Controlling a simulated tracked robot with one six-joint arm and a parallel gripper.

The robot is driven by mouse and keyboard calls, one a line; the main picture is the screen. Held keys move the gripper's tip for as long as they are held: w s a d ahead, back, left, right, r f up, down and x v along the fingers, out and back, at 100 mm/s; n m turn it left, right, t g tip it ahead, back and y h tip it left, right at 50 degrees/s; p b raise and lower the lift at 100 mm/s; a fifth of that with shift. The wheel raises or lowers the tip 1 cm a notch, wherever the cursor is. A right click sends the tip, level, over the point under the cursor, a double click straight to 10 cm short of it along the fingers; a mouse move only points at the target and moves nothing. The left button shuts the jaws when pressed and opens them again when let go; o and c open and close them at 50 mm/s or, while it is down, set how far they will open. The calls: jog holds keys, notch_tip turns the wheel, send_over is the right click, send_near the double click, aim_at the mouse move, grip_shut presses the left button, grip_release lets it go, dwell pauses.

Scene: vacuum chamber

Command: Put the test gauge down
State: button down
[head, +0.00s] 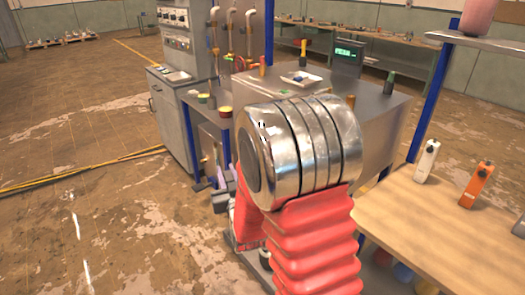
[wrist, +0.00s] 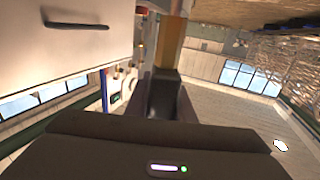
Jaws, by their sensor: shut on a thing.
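My gripper (wrist: 163,105) is shut on a narrow upright thing with a yellow-orange part and a dark grey part, which looks like the test gauge (wrist: 168,48). The fingers hide part of it, and I see no dial face. In the head view my gripper (head: 221,198) is low, beside the grey cabinets, and mostly hidden behind my own arm. I cannot tell there whether the gauge touches anything.
A grey cabinet (head: 172,118) with a handle stands close; its pale front (wrist: 70,45) fills the wrist view's upper left.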

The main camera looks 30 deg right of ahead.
jog(key=a+f+n+y, duration=0.2)
jog(key=a+f+y, duration=0.1)
jog(key=a, duration=0.7)
jog(key=shift+s+a+f, duration=0.25)
jog(key=shift+s+f, duration=0.1)
jog(key=shift+f, duration=0.2)
